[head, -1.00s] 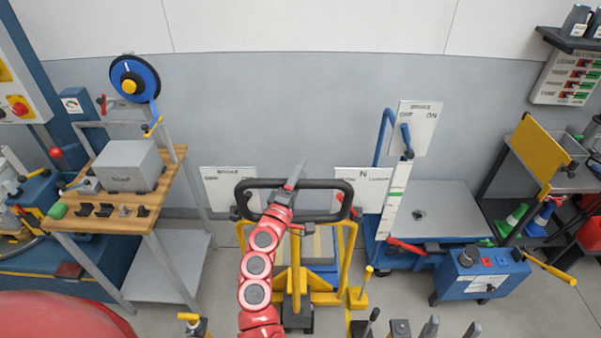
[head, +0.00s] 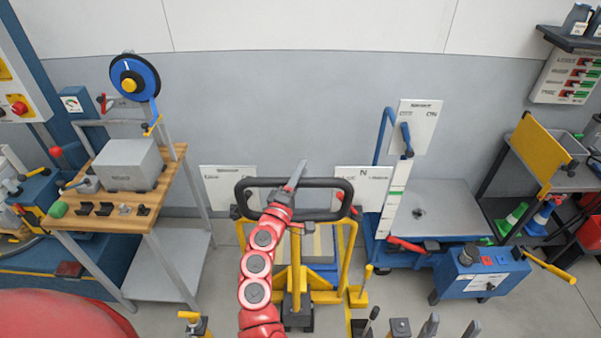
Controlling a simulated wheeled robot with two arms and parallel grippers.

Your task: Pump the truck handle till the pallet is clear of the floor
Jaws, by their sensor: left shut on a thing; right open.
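The truck handle (head: 330,183) is a black loop on a yellow pallet truck (head: 295,262) in the middle of the head view. The pallet (head: 318,244), with pale boards, shows partly behind the truck's yellow frame. My arm and the frame hide much of it, and I cannot tell whether it touches the floor. My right gripper is not in view.
A wooden-topped bench (head: 128,214) with a grey box (head: 128,165) stands to the left. A blue lift table (head: 437,212) and a blue pump unit (head: 483,275) stand to the right. Several tool ends show at the bottom edge. Some floor is clear right of the truck.

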